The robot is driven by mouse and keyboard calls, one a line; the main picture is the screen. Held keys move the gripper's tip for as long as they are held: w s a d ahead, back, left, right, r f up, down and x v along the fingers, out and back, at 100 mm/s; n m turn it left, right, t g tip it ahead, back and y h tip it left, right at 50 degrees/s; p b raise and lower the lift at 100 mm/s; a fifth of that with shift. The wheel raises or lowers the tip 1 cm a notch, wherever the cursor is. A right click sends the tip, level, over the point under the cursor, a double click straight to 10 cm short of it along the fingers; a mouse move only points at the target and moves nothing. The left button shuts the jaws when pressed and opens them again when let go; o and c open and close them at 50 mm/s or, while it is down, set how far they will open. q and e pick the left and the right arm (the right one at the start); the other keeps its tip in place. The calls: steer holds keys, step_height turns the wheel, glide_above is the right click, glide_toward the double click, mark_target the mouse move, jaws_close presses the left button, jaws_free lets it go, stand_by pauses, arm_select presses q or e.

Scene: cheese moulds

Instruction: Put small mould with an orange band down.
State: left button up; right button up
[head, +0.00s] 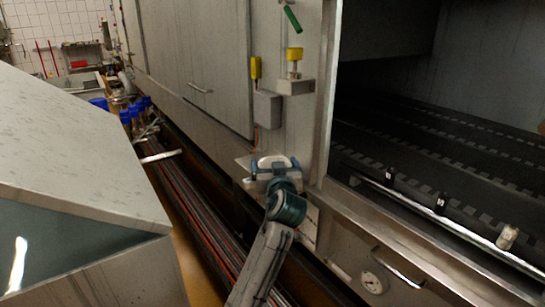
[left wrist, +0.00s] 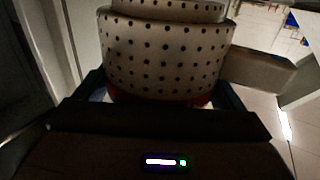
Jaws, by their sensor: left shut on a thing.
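My left gripper (head: 275,167) is shut on a small pale mould (head: 270,161), held in front of the steel cabinet front. In the left wrist view the mould (left wrist: 165,58) is a whitish round wall with rows of dark holes. A red-orange strip shows low on it, partly hidden by the gripper body. A second pale rim shows above its wall; I cannot tell whether it is a separate piece. I cannot tell whether the mould touches anything beneath it. My right gripper is not in view.
A steel-edged opening with a dark slatted floor (head: 440,150) lies on the right, with small fittings along its edge. A large grey slanted-top unit (head: 75,150) fills the left. Several blue-topped items (head: 136,108) stand behind it. Long rails or pipes (head: 200,215) run between the unit and cabinet.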

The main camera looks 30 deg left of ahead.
arm_select(q)
steer(key=shift+s+d, duration=0.4)
steer(key=shift+s, duration=0.2)
steer(key=s+d+f+m+t+h, duration=0.2)
steer(key=d+f+m+t+h, duration=0.15)
steer(key=d+f+h, duration=0.4)
steer(key=s+d+f+m+h, duration=0.4)
steer(key=s+d+f, duration=0.2)
steer(key=s+d, duration=0.35)
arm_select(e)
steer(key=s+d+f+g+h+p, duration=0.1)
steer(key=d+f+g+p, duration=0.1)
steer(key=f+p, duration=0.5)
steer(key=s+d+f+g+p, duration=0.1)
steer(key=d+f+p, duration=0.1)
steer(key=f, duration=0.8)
arm_select(q)
steer(key=s+r+p, duration=0.8)
steer(key=s+r, duration=0.1)
steer(key=r, duration=0.3)
steer(key=shift+d+r, duration=0.2)
steer(key=shift+r, duration=0.1)
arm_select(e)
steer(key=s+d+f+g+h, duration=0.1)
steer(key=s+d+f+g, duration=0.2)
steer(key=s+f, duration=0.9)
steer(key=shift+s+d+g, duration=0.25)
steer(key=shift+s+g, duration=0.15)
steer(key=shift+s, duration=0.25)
